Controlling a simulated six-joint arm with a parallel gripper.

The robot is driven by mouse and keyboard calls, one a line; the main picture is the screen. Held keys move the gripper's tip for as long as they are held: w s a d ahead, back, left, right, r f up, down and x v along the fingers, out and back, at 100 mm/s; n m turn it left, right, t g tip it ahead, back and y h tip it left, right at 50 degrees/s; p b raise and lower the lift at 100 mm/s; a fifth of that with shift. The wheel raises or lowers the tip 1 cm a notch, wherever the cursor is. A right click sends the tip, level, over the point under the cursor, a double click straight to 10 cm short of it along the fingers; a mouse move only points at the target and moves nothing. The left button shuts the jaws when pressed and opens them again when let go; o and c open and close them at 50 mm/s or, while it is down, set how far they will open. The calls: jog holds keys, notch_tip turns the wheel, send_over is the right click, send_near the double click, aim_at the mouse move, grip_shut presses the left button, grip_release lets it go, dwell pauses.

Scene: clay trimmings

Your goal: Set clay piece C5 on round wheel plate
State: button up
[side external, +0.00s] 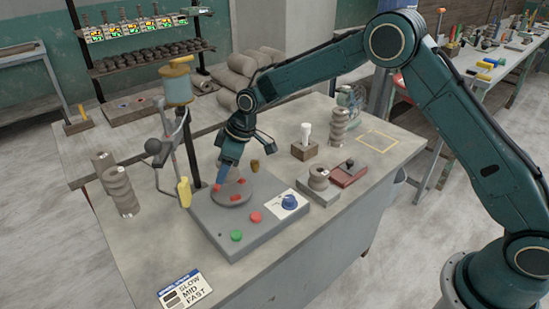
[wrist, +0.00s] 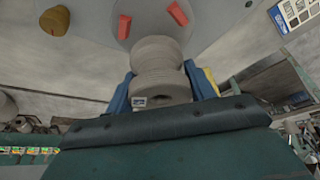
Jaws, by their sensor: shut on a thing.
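My gripper (side external: 225,173), with blue fingers, points down close over the round wheel plate (side external: 224,199). In the wrist view the fingers (wrist: 161,92) are shut on a grey, ribbed clay piece (wrist: 160,55), one finger on each side. A small white label is on the piece, but its text is too small to read, so I cannot confirm it is C5. The plate (wrist: 150,22) with red pads lies just beyond the piece; I cannot tell whether they touch. In the side view the piece is hidden by my gripper.
The wheel base has a green button (side external: 236,235), a red button (side external: 256,217) and a blue knob (side external: 289,202). Ribbed clay stacks stand at left (side external: 121,192) and back right (side external: 338,130). A metal stand with a yellow handle (side external: 184,192) rises close left of the plate.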

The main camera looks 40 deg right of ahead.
aim_at(227, 179)
jog(key=shift+f, duration=2.1)
jog(key=shift+f, duration=0.1)
jog(key=o, duration=1.2)
jog(key=shift+c, duration=0.2)
jog(key=v, duration=1.2)
